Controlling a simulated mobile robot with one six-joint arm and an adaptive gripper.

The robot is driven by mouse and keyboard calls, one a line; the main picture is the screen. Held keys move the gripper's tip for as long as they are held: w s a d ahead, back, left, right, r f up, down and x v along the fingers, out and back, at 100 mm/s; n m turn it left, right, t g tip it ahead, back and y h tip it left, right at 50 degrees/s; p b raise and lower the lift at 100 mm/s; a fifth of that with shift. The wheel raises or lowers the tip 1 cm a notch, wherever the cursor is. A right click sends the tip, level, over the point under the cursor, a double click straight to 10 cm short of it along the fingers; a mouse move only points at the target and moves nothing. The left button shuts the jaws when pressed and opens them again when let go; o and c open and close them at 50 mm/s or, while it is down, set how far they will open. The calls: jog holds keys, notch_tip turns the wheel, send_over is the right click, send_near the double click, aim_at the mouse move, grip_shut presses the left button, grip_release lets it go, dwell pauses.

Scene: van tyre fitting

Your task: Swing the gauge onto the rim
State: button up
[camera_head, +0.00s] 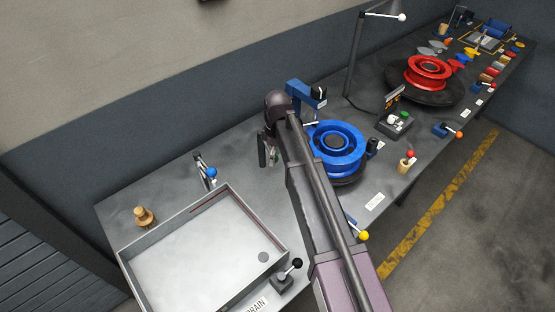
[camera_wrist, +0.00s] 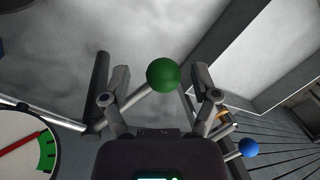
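The gauge (camera_wrist: 24,148) shows in the wrist view at the lower left, cut by the frame edge. It has a white dial, a red needle and a green band. A green ball knob (camera_wrist: 163,76) on a grey rod stands between the fingers of my gripper (camera_wrist: 163,88), with gaps on both sides; I cannot tell its depth. My gripper is open. In the head view my gripper (camera_head: 268,150) is over the bench, left of the blue rim (camera_head: 345,160). My arm hides part of that rim's left side and the gauge.
A grey tray (camera_head: 130,262) fills the bench's near left. A blue-ball lever (camera_head: 211,173) stands behind it, and a black-ball lever (camera_head: 296,263) to its right. A blue bracket (camera_head: 305,92) stands behind the blue rim. A red rim (camera_head: 428,70) lies farther right. Bench between tray and bracket looks clear.

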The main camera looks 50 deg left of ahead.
dwell(0.5)
jog(key=w+d+m, duration=0.4)
jog(key=w+d, duration=0.3)
jog(key=d, duration=0.4)
jog(key=w+d+m+y, duration=0.1)
jog(key=w+d+m, duration=0.3)
jog(key=w+d, duration=0.6)
jog(key=w+d+m, duration=0.5)
jog(key=d, duration=0.8)
jog(key=s+d+m+t, duration=0.1)
jog(key=d+m, duration=1.1)
jog(key=d, duration=2.4)
jog(key=shift+s+f+m+t, duration=0.15)
jog(key=shift+s+m+t, duration=0.15)
jog(key=shift+m+t, duration=0.1)
jog(key=shift+a, duration=0.1)
jog(key=shift+c, duration=0.3)
jog(key=shift+c, duration=1.2)
